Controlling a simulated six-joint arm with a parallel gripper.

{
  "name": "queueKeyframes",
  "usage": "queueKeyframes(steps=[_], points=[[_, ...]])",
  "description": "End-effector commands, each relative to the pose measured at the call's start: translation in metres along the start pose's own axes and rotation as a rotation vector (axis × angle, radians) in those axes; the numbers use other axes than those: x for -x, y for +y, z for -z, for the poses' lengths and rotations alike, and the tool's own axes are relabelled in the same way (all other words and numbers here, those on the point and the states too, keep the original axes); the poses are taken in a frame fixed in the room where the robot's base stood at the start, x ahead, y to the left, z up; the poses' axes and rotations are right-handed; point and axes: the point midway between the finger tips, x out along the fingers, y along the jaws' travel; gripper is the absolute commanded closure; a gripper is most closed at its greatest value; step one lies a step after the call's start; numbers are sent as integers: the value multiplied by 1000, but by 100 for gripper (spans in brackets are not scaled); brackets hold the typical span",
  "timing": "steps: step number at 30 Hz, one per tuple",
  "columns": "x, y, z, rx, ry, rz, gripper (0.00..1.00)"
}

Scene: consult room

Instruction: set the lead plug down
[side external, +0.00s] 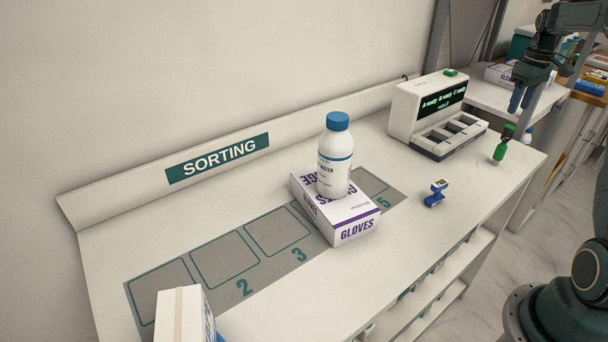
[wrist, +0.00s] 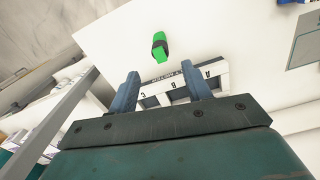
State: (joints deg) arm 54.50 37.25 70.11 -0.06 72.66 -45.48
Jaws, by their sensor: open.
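A small green piece with a dark band (side external: 500,150), perhaps the lead plug, stands on the white counter near its right end. In the wrist view the green piece (wrist: 160,48) lies beyond my fingertips, apart from them. My gripper (side external: 520,98) is open, with its blue fingers pointing down above the counter's right end. In the wrist view nothing is held between the fingers (wrist: 161,82). A white device (side external: 418,108) with a green-lit display and several slots stands left of my gripper. Its labelled slots (wrist: 180,84) show behind the fingers.
A glove box (side external: 350,226) with a blue-capped bottle (side external: 335,165) on it covers part of the numbered grey mat (side external: 220,296). A small blue and white item (side external: 435,194) stands near the front edge. Another box (side external: 180,317) is at the near left. Counter between the device and front edge is mostly clear.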

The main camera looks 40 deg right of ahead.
Motion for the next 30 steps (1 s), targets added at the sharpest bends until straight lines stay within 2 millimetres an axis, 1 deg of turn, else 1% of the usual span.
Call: queueKeyframes(steps=[16,20,23,26,29,30], points=[[1,0,0,0,0,0,51],[4,-5,2,2,4,-4,51],[11,-16,5,7,10,-10,51],[24,-34,9,14,23,-21,51],[39,-62,13,22,40,-34,51],[46,-74,15,26,50,-41,51]])
